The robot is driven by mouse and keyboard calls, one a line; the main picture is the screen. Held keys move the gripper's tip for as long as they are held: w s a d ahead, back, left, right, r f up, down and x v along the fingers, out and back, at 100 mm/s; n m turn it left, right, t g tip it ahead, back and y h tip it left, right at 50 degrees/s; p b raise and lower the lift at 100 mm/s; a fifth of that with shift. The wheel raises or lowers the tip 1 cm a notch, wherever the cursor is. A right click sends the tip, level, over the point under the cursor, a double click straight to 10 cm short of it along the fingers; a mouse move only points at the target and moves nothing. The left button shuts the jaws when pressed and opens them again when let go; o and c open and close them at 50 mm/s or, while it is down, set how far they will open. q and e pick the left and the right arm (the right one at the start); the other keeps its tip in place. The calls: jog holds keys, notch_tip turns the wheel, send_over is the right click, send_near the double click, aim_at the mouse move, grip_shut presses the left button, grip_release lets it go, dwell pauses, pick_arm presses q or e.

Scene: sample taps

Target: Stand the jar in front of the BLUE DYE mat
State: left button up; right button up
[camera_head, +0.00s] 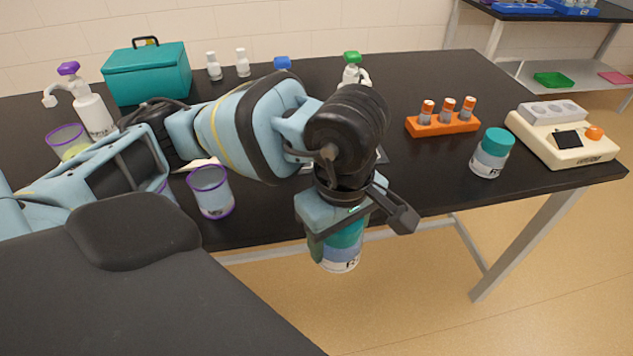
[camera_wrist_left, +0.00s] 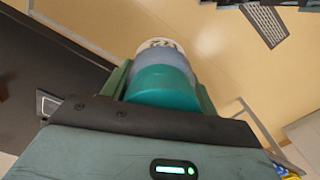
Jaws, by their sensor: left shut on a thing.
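My left gripper (camera_head: 352,222) is shut on a jar with a teal lid and a white and blue label (camera_head: 341,260). It holds the jar upright in the air, past the front edge of the table and over the floor. In the left wrist view the jar's teal lid (camera_wrist_left: 163,88) sits between the fingers, with its label beyond. A second, similar jar (camera_head: 490,155) stands on the table at the right. I cannot make out a BLUE DYE mat; my left arm hides the middle of the table. My right gripper is not in view.
The black table (camera_head: 430,185) holds an orange rack with several vials (camera_head: 443,125), a cream device (camera_head: 562,140), a purple-rimmed beaker (camera_head: 212,192), a teal box (camera_head: 147,73), a purple-capped bottle (camera_head: 93,110) and a green-capped bottle (camera_head: 354,75). Some tabletop shows bare left of the second jar.

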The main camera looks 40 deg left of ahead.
pick_arm(q)
jog(key=w+a, duration=0.3)
jog(key=w+a+f, duration=0.1)
jog(key=w+a, duration=0.2)
jog(key=a, duration=0.1)
jog(key=w+a+p, duration=0.1)
jog(key=w+a, duration=0.2)
jog(key=a, duration=0.1)
jog(key=shift+w+f, duration=0.15)
jog(key=shift+w, duration=0.05)
jog(key=shift+w+a, duration=0.5)
jog(key=shift+a, duration=0.15)
notch_tip(320, 180, down, 4)
jog(key=shift+r, duration=0.25)
jog(key=shift+f, duration=0.1)
jog(key=shift+d+f, duration=0.1)
jog(key=o, duration=0.6)
jog(key=shift+f, duration=0.15)
jog(key=o, duration=0.4)
jog(key=shift+o, duration=0.2)
